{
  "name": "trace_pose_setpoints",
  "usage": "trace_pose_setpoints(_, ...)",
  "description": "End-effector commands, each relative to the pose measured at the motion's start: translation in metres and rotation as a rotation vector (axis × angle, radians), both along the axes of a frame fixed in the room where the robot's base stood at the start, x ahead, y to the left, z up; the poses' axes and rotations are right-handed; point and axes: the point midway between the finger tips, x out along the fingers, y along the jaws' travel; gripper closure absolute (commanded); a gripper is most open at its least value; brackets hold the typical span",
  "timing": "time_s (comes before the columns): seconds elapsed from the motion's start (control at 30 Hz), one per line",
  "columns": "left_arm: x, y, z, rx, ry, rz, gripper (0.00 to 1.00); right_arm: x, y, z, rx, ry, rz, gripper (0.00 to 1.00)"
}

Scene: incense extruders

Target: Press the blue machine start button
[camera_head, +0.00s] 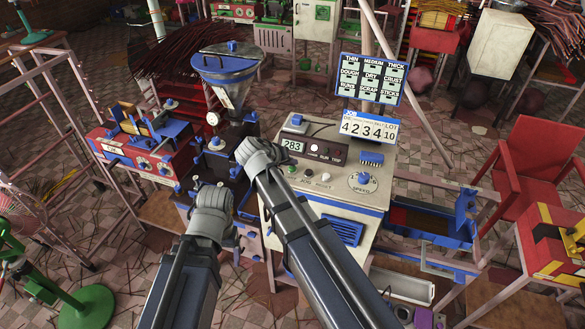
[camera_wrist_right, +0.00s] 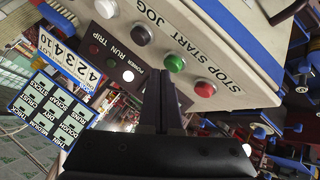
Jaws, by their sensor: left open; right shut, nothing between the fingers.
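The blue-and-cream machine (camera_head: 345,192) has a sloping control panel with a row of buttons. The green button also shows in the head view (camera_head: 291,168). My right gripper (camera_wrist_right: 158,72) is shut and empty. Its fingertips appear close beside the green button in the wrist view; contact cannot be told. In the head view my right gripper (camera_head: 245,150) is at the panel's left edge. My left gripper (camera_head: 212,186) is open, in front of the dark extruder body.
A hopper (camera_head: 226,68) stands behind my grippers. A speed knob (camera_head: 362,182) is on the right of the panel. A lot display (camera_head: 368,127) and a sign board (camera_head: 370,79) stand above it. A red machine (camera_head: 140,150) is at left, a red chair (camera_head: 535,175) at right.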

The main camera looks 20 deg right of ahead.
Motion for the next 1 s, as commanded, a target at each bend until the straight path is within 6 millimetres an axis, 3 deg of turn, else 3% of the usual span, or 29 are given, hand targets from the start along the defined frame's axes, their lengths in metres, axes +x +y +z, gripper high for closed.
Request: trace_pose_setpoints(1.0,0.0,0.0,-0.01,0.0,0.0,0.0,0.21,0.0,0.0,-0.01,0.0,0.0,0.0,1.0)
